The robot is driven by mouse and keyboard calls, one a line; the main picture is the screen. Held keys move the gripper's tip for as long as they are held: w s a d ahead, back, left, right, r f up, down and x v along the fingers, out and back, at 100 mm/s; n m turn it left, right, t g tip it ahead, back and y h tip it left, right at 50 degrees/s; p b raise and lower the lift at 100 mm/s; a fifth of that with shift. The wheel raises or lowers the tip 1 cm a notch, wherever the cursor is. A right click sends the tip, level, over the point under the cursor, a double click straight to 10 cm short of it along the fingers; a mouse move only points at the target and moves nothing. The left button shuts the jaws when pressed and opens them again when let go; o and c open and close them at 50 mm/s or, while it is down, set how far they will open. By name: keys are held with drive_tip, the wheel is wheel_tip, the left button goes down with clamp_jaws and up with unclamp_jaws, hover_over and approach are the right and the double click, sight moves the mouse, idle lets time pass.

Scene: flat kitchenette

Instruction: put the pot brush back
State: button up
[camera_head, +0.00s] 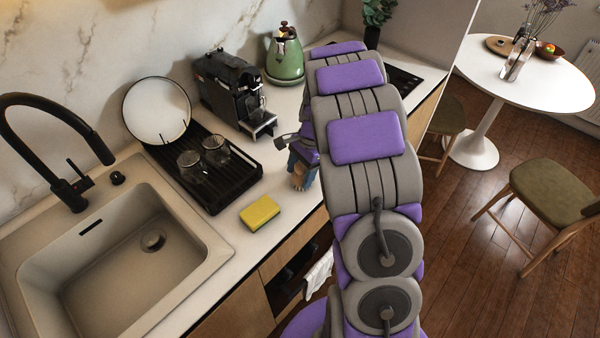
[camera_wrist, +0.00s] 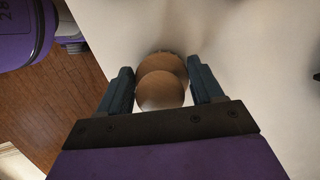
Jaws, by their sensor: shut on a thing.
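The pot brush (camera_wrist: 160,90) shows in the wrist view as a round wooden knob with a wider wooden disc behind it. It sits between the two dark fingers of my gripper (camera_wrist: 160,88), which is shut on it. Its bristles are mostly hidden. In the head view my gripper (camera_head: 303,165) is low over the counter, right of the dish rack, with a small brown part of the brush (camera_head: 298,183) at its tips. I cannot tell whether the brush touches the counter.
A yellow sponge (camera_head: 260,213) lies in front of the black dish rack (camera_head: 228,193), which holds glasses and a white plate (camera_head: 157,110). The sink (camera_head: 215,250) is left. A coffee machine (camera_head: 232,90) and green kettle (camera_head: 285,62) stand behind. My arm hides some counter.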

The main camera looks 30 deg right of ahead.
drive_tip(key=shift+d, duration=0.15)
drive_tip(key=o, duration=0.8)
drive_tip(key=shift+c, duration=0.2)
drive_tip(key=o, duration=0.3)
drive_tip(key=shift+a, duration=0.2)
drive_tip(key=shift+o, duration=0.2)
drive_tip(key=s+p+v, duration=0.1)
drive_tip(key=p+v, duration=0.2)
drive_tip(key=v, duration=0.9)
drive_tip(key=s+a+r+n, duration=0.4)
drive_tip(key=s+a+r, duration=0.1)
drive_tip(key=s+a, duration=0.2)
drive_tip(key=s+a+n+h, duration=0.1)
drive_tip(key=s+a+n, duration=0.2)
drive_tip(key=s, duration=0.5)
drive_tip(key=s+a+n+h, duration=0.1)
drive_tip(key=s+a+n, duration=0.2)
drive_tip(key=s+n, duration=0.2)
drive_tip(key=s+a+r+n+g+h, duration=0.1)
drive_tip(key=s+a+n, duration=0.3)
drive_tip(key=s, duration=0.8)
drive_tip(key=shift+w, duration=0.1)
